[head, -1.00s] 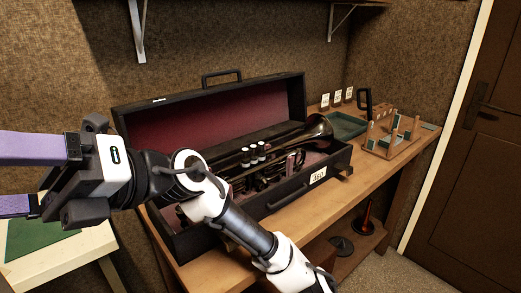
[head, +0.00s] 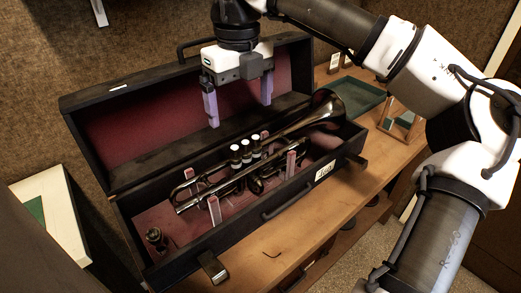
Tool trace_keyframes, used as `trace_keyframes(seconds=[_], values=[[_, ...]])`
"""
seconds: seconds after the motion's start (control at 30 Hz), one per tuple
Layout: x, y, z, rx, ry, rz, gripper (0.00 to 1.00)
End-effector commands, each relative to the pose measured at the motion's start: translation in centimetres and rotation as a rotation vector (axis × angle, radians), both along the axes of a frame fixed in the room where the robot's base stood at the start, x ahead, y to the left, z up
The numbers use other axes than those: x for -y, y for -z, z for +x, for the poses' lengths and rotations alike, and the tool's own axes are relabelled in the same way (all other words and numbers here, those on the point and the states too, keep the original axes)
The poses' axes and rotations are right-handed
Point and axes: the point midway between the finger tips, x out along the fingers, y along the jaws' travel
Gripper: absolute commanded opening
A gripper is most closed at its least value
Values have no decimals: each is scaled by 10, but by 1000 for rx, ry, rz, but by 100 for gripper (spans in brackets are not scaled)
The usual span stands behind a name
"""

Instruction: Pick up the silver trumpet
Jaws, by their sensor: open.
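The trumpet (head: 245,173) lies in an open black case (head: 262,222) with a dark red lining. It looks dark silver, with its bell (head: 325,107) at the right end and white-topped valve caps (head: 246,152) in the middle. Pinkish upright pegs (head: 214,210) stand around it in the case. My gripper (head: 239,113) is open and empty, pointing down with purple fingers spread. In the picture it is above the valves, in front of the raised lid, apart from the trumpet. Part of the trumpet's far tubing is hidden behind the valves.
The raised lid (head: 150,125) stands behind the trumpet. A small dark piece (head: 156,238) sits in the case's left end. A green tray (head: 355,94) and a wooden rack (head: 398,122) are on the wooden bench (head: 262,252) to the right. A pale table (head: 50,215) is at left.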

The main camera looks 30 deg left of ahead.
Motion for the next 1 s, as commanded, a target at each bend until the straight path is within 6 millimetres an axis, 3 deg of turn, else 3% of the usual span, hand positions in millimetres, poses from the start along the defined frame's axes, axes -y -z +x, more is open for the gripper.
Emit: trace_keyframes(seconds=[0.3,0.57,0.83,1.0], values=[[1,60,-1,-5,-3,0,95],[2,80,-2,-6,-5,2,95],[11,116,-3,-8,-5,3,95],[11,128,-3,-5,-5,4,95]])
